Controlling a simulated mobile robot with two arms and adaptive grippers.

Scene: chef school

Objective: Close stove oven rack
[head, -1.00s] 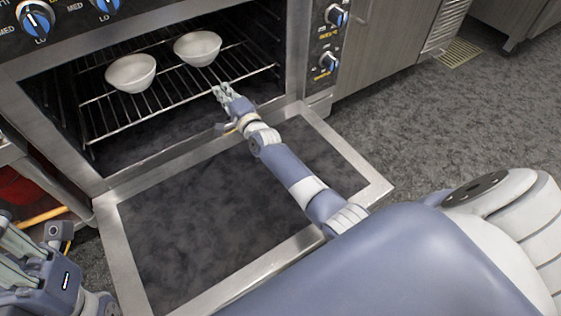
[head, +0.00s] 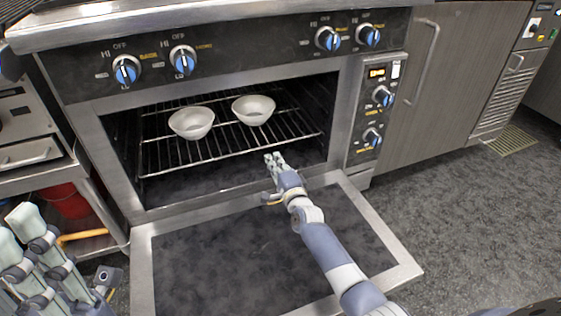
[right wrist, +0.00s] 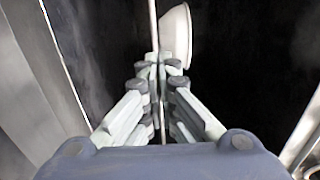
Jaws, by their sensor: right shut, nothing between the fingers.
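The oven rack (head: 225,152) is a wire grid inside the open oven, with its front bar a little behind the oven's front opening. Two white bowls, a left one (head: 191,123) and a right one (head: 253,110), stand on it. My right gripper (head: 274,160) is shut and empty, its fingertips just in front of the rack's front bar; contact is unclear. In the right wrist view the closed fingertips (right wrist: 160,65) lie along the line of a thin bar, next to a white bowl (right wrist: 176,38). My left gripper (head: 16,235) is at the lower left, fingers apart and empty, partly cut off.
The oven door (head: 240,255) is folded down flat in front, beneath my right arm. Knobs (head: 183,60) line the panel above the opening. A red bucket (head: 70,202) stands under the counter at left. The floor (head: 460,220) at right is clear.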

